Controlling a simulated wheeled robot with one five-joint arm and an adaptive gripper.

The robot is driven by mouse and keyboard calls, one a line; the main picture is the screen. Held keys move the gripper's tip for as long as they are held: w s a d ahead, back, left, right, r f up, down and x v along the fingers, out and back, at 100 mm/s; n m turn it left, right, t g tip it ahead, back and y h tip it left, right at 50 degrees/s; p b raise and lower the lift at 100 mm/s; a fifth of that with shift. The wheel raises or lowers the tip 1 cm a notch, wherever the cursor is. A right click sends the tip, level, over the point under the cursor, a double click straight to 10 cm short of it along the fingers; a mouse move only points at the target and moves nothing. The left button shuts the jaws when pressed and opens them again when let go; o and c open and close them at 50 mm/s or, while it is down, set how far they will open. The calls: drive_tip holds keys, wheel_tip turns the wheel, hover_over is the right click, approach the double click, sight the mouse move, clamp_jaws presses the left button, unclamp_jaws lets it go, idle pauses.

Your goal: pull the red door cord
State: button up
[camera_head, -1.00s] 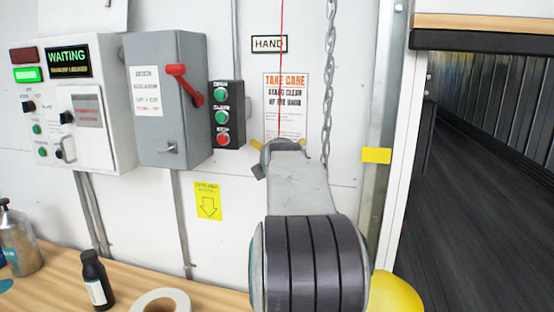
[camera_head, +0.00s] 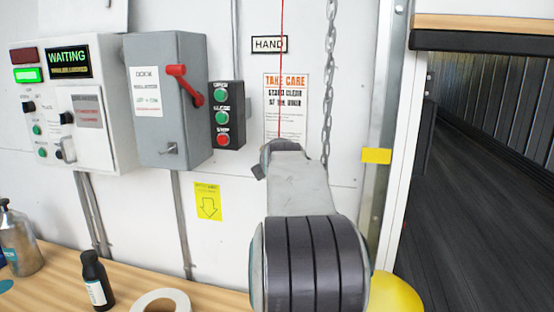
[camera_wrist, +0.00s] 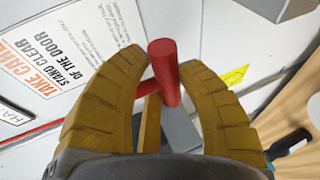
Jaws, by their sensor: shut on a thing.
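The red door cord (camera_head: 281,70) hangs straight down in front of the white wall in the head view and ends behind my gripper. In the wrist view its red T-shaped handle (camera_wrist: 165,72) sits between the yellow-brown fingers of my gripper (camera_wrist: 161,84). The cord also shows at the left of the wrist view (camera_wrist: 32,133). My gripper is shut on the handle. In the head view my own arm and wrist hide the handle and most of the fingers.
A metal chain (camera_head: 329,80) hangs just right of the cord. A push-button box (camera_head: 226,115) and a grey switch box (camera_head: 165,100) with a red lever are left. A bench (camera_head: 215,296) with bottles and a tape roll lies below. The dock opening (camera_head: 490,180) is right.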

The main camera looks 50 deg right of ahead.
drive_tip(key=shift+f, duration=0.1)
clamp_jaws()
drive_tip(key=shift+f, duration=0.2)
drive_tip(key=shift+f+b, duration=1.4)
drive_tip(key=shift+b, duration=0.1)
drive_tip(key=o, duration=1.6)
unclamp_jaws()
drive_tip(key=shift+r, duration=0.15)
drive_tip(key=shift+s+a, duration=0.1)
drive_tip(key=shift+r+b+v, duration=0.2)
drive_tip(key=shift+b+v, duration=0.9)
drive_tip(key=shift+v, duration=3.85)
